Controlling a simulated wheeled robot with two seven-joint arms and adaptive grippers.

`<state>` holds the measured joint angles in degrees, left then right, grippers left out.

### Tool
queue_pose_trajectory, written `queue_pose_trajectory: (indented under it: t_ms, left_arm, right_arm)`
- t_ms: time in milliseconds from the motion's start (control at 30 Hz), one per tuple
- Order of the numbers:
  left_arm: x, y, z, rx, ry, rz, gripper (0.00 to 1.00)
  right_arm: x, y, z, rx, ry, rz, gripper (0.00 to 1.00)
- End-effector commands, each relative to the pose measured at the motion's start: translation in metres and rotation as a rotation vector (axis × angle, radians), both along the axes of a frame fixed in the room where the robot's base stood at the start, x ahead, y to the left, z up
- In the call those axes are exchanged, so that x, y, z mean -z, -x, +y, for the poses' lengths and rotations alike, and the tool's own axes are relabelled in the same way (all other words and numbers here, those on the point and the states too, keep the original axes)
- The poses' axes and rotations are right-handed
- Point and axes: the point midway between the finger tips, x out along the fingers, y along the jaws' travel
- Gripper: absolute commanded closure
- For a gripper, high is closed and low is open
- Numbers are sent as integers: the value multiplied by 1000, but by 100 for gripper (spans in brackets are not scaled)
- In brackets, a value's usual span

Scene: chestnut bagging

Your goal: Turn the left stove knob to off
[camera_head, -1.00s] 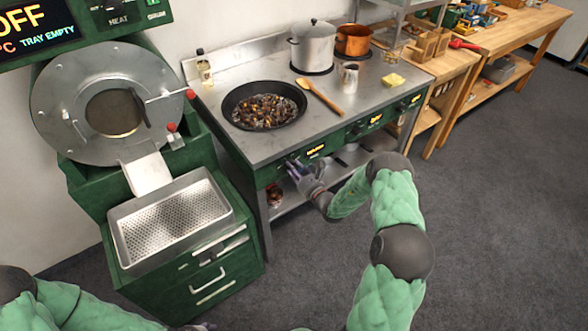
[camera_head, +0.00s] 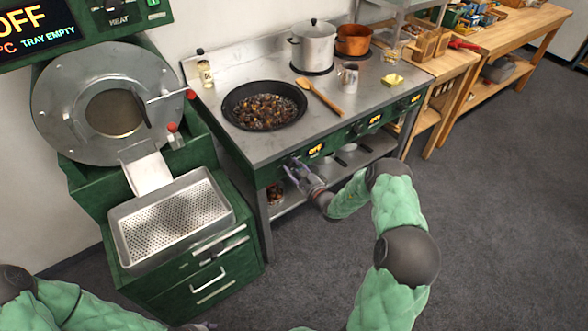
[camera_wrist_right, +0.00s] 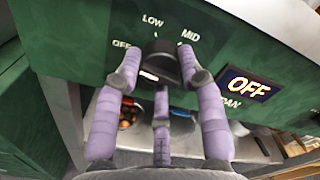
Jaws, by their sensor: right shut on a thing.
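The left stove knob (camera_wrist_right: 160,62) is dark and sits on the green stove front, below the OFF, LOW and MID marks. My right gripper (camera_wrist_right: 155,78) has its purple fingers closed around it; in the head view the gripper (camera_head: 294,168) is at the front's left end. The display (camera_wrist_right: 249,86) right of the knob reads OFF, with the word PAN below it. The fingers partly cover the knob, so its exact pointing is hard to tell. My left gripper (camera_head: 200,327) barely shows at the bottom edge; its fingers cannot be made out.
A black pan of chestnuts (camera_head: 264,106) stands on the stove top above the knob, beside a wooden spoon (camera_head: 321,98). A green roaster with a perforated tray (camera_head: 172,222) stands close on the left. Jars (camera_wrist_right: 128,113) stand on the shelf below. Floor at right is clear.

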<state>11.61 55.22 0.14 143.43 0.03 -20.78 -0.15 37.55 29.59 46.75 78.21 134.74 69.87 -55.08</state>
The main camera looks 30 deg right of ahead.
Motion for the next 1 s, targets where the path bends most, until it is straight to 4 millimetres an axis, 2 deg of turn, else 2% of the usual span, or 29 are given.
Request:
queue_pose_trajectory:
  t_ms: [333, 833, 867, 900, 933, 1000]
  left_arm:
    - [1, 0, 0, 0, 0, 0, 41]
    - [1, 0, 0, 0, 0, 0, 41]
    - [1, 0, 0, 0, 0, 0, 41]
    - [1, 0, 0, 0, 0, 0, 41]
    - [1, 0, 0, 0, 0, 0, 41]
    - [1, 0, 0, 0, 0, 0, 41]
  right_arm:
    - [4, 2, -2, 6, 119, -1, 93]
    - [3, 2, -3, 7, 135, -2, 93]
    - [3, 2, -3, 8, 135, -3, 55]
    - [3, 2, -3, 7, 135, -3, 43]
    - [3, 2, -3, 7, 136, -3, 37]
    - [2, 1, -2, 6, 136, -5, 37]
